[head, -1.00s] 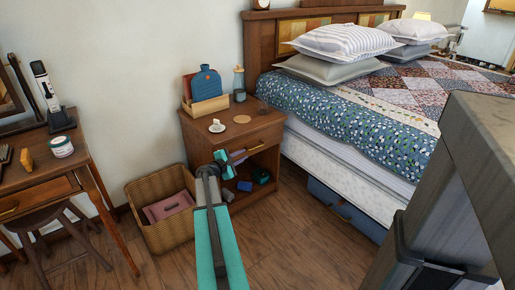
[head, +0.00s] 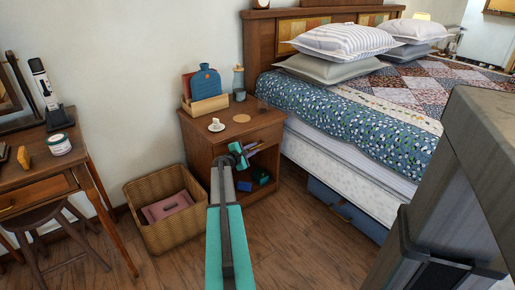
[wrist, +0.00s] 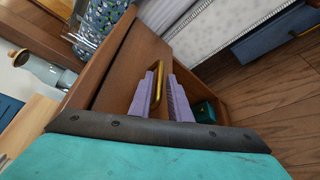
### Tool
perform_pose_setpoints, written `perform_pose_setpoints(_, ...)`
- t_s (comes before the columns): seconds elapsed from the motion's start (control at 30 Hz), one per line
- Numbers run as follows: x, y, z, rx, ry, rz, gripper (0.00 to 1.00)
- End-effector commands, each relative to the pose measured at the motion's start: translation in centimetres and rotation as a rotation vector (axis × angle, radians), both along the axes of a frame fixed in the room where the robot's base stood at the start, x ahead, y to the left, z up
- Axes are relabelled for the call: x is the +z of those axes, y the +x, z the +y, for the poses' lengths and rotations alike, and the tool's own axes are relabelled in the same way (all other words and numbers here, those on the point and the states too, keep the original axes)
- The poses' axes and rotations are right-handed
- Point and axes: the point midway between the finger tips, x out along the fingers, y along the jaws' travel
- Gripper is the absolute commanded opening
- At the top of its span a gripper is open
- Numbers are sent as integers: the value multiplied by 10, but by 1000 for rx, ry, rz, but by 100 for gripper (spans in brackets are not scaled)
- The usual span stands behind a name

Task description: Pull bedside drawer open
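The wooden bedside table (head: 213,135) stands beside the bed. Its drawer (head: 270,134) is under the top and looks shut, with an open shelf below. In the wrist view the drawer front (wrist: 122,72) fills the middle, with a brass handle (wrist: 158,78) on it. My gripper (head: 253,149) is in front of the drawer. In the wrist view its two purple fingers (wrist: 161,92) are apart, with the handle in the gap between their tips. I cannot tell whether either finger touches the handle. In the head view my arm hides part of the table's left front.
A wicker basket (head: 147,190) stands left of the table. The bed (head: 350,170) is close on the right, with a blue box (head: 345,210) under it. The floor in front is clear.

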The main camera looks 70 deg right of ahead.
Motion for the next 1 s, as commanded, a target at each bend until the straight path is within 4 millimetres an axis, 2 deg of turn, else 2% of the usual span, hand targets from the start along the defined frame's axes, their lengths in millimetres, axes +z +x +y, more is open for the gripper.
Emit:
perform_pose_setpoints(0.1, -4, -2, -14, 0, 0, 0, 17)
perform_pose_setpoints(0.3, -7, -6, -28, 0, 0, 1, 17)
perform_pose_setpoints(0.73, -7, -7, -31, 1, 1, 1, 17)
perform_pose_setpoints(0.83, -7, -7, -31, 1, 0, 0, 2)
perform_pose_setpoints(1.0, -8, -7, -31, 1, 0, 0, 0)
